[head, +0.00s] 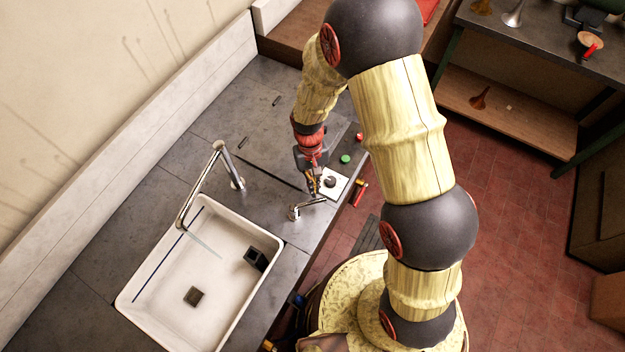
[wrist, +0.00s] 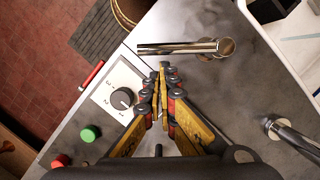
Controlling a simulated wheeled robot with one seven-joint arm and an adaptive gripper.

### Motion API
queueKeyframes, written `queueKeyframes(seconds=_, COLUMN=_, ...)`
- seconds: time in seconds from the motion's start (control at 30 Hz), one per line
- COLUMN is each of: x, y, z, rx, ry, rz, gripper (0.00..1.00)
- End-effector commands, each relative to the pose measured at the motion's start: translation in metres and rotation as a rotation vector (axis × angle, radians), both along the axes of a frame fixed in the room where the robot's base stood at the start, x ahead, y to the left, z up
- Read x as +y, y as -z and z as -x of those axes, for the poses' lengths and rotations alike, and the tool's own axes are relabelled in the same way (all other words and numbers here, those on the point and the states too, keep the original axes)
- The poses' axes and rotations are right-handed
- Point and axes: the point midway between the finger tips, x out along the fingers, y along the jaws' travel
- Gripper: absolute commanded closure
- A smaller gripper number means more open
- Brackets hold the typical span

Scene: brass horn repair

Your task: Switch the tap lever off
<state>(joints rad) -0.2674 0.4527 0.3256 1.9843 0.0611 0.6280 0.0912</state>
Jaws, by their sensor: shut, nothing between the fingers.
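The tap lever (head: 306,206) is a small chrome bar on a round post, on the counter between the sink and the white dial plate. In the wrist view the lever (wrist: 178,48) lies across the picture just ahead of my fingertips, its post at the right end. The tall chrome tap (head: 205,178) arches over the sink, and a thin stream of water (head: 206,246) seems to fall from its spout. My gripper (head: 316,192) is shut and empty, close to the lever; it also shows in the wrist view (wrist: 163,68). A small gap appears between fingertips and lever.
The white sink (head: 270,245) holds dark blocks. A white plate with a black dial (wrist: 122,98) sits beside my fingers, with a green button (wrist: 90,134) and a red button (wrist: 60,161) nearby. A red handle (wrist: 92,73) is at the counter's front edge.

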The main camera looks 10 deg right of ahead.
Motion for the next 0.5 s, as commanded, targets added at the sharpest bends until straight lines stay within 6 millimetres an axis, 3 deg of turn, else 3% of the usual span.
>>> queueKeyframes(seconds=0.5, x=-0.0015, y=0.0, z=0.0031, rx=0.002, ry=0.023, rz=0.0, gripper=1.0)
